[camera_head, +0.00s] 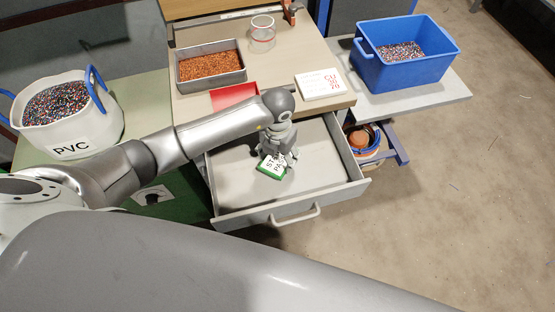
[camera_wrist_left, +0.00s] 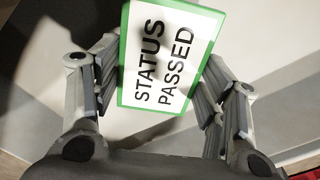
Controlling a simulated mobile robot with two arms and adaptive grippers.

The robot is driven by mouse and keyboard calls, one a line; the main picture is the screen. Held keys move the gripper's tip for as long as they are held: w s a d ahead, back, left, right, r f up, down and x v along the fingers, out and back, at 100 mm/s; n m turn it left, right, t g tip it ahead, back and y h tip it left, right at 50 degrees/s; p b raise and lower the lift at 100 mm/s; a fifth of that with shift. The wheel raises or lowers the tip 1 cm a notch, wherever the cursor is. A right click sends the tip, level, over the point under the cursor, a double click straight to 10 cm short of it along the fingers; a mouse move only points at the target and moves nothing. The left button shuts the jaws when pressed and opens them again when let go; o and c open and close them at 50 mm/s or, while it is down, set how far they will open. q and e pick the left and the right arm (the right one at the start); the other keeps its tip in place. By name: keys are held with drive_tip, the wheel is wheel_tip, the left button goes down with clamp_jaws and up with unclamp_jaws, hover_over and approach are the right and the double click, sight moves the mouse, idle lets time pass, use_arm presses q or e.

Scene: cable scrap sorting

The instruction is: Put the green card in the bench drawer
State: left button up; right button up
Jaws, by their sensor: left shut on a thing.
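The green card (camera_head: 272,166) has a white face with black print; in the left wrist view the card (camera_wrist_left: 168,60) reads "STATUS PASSED" inside a green border. My left gripper (camera_head: 274,152) is shut on the card, and its fingers lie along both sides of it in the left wrist view (camera_wrist_left: 158,95). The bench drawer (camera_head: 325,177) is pulled open, grey and otherwise empty. The card is over the left part of the drawer's floor; I cannot tell whether it touches the floor. My right gripper is not in view.
The bench top (camera_head: 300,70) above the drawer holds a grey tray of copper granules (camera_head: 211,80), a red card (camera_head: 235,95), a white sign (camera_head: 320,84) and a clear jar (camera_head: 262,32). A white PVC bucket (camera_head: 67,135) stands left, a blue crate (camera_head: 378,74) right.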

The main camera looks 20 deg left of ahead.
sight(277, 159)
use_arm(q)
drive_tip(key=shift+s+f, duration=0.1)
drive_tip(key=shift+f, duration=1.1)
drive_tip(key=shift+f, duration=0.15)
drive_tip(key=o, duration=1.1)
drive_tip(key=shift+c, duration=0.2)
wheel_tip(277, 159, up, 11)
drive_tip(key=shift+r, duration=0.65)
